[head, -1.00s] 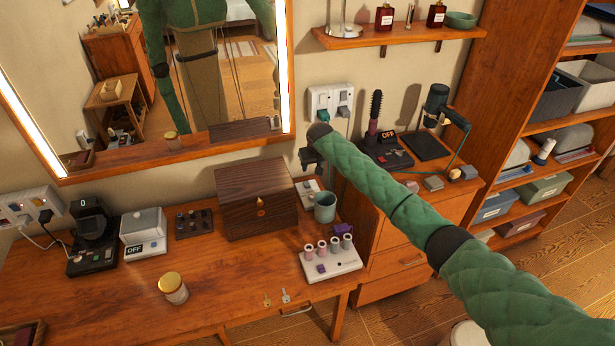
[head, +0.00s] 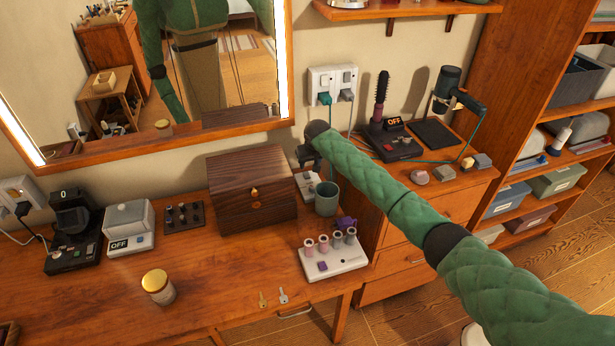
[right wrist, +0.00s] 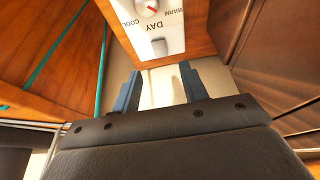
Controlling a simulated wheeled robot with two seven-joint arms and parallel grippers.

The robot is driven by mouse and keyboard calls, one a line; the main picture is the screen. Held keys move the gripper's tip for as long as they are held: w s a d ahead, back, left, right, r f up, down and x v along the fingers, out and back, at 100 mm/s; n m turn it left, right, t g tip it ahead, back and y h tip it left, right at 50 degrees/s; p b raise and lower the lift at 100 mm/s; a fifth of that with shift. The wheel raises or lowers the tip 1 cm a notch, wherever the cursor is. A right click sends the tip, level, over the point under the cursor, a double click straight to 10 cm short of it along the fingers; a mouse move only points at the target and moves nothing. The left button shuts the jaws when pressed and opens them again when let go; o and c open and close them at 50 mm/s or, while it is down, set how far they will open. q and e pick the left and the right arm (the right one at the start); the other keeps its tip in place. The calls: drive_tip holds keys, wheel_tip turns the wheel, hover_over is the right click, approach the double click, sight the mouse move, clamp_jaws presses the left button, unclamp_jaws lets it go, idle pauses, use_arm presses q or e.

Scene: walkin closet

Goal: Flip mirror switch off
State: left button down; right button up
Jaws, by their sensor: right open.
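The mirror (head: 200,70) hangs on the wall, with bright light strips (head: 280,60) at its sides. A small white control panel (head: 309,186) lies on the desk between the wooden box and the teal cup, partly hidden by my gripper. My right gripper (head: 308,162) is just above the panel, pointing down. Its two fingers (right wrist: 160,82) are apart, with a pale surface visible between them. I cannot tell whether they touch anything. My left gripper is out of view.
The dark wooden box (head: 250,195) stands close left of the gripper. The teal cup (head: 326,198) and a white rack of small cylinders (head: 333,260) stand close by in front. A wall outlet (head: 333,85) with plugs and cables is behind. The desk's front middle is mostly clear.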

sight(307, 175)
drive_tip(key=shift+w+a+f+p, duration=0.1)
drive_tip(key=shift+w+f+p, duration=0.2)
drive_tip(key=shift+f, duration=0.15)
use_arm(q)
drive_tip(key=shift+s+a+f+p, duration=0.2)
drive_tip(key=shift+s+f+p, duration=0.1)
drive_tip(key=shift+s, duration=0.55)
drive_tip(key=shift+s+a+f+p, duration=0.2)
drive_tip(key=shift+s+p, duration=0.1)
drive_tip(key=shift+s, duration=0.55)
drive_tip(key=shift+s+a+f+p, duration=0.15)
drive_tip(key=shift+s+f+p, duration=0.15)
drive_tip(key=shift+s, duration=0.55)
use_arm(e)
drive_tip(key=shift+x, duration=3.3)
drive_tip(key=shift+s, duration=0.1)
drive_tip(key=shift+c, duration=0.4)
